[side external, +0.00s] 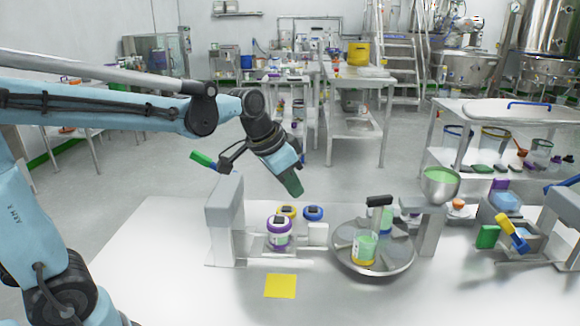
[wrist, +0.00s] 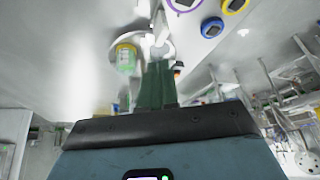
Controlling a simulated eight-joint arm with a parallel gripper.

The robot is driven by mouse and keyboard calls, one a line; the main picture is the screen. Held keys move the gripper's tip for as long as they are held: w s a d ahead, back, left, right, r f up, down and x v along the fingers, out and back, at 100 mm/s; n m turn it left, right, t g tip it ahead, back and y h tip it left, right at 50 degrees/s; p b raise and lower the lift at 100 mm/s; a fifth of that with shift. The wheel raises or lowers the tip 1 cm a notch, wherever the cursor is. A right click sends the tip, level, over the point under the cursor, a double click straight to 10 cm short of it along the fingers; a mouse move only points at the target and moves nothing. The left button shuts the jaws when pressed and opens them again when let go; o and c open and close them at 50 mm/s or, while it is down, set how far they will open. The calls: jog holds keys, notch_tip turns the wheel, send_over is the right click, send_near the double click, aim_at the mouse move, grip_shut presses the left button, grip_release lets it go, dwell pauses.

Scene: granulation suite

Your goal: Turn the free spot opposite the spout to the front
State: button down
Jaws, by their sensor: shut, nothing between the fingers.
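A round grey turntable (side external: 341,259) stands on the white table, with a raised rim. A jar with green contents and a yellow base (side external: 363,250) stands on its front part; it also shows in the wrist view (wrist: 126,62). A second green jar (side external: 387,220) stands at the back, partly hidden by an upright post with a black handle (side external: 379,201). Bare plate shows at the left and right. A funnel spout (side external: 440,186) with green contents is at the turntable's back right. My gripper (side external: 293,187) is shut and empty, in the air left of and above the turntable.
A grey upright stand (side external: 224,218) and jars with purple (side external: 279,233), yellow (side external: 288,211) and blue (side external: 313,213) lids are left of the turntable. A yellow square (side external: 280,286) lies in front. Another device with a blue-yellow handle (side external: 512,232) is at right.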

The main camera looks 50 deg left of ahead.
aim_at(357, 219)
jog(key=w+a+f+m+g+h, duration=0.1)
jog(key=w+f+m, duration=0.1)
jog(key=w, duration=0.4)
jog(key=w+a+f+m+g, duration=0.1)
jog(key=w+f, duration=0.2)
jog(key=w, duration=0.2)
jog(key=x, duration=0.9)
jog(key=shift+w, duration=0.35)
jog(key=w, duration=0.1)
jog(key=w+d, duration=0.1)
jog(key=shift+w+d+f, duration=0.3)
jog(key=shift+w+d, duration=0.3)
jog(key=shift+w, duration=0.2)
jog(key=shift+w+d+m+h, duration=0.15)
jog(key=shift+w+m+h, duration=0.25)
jog(key=shift+w+m, duration=0.5)
jog(key=shift+s, duration=0.1)
jog(key=shift+w+d+m+g+h, duration=0.2)
jog(key=shift+w+m, duration=0.2)
jog(key=shift+m, duration=0.3)
jog(key=shift+w+d+m+g+h, duration=0.25)
jog(key=shift+w+m, duration=0.15)
jog(key=shift+m, duration=0.3)
jog(key=shift+w+d, duration=1.05)
jog(key=shift+w, duration=0.05)
jog(key=shift+w+d, duration=0.15)
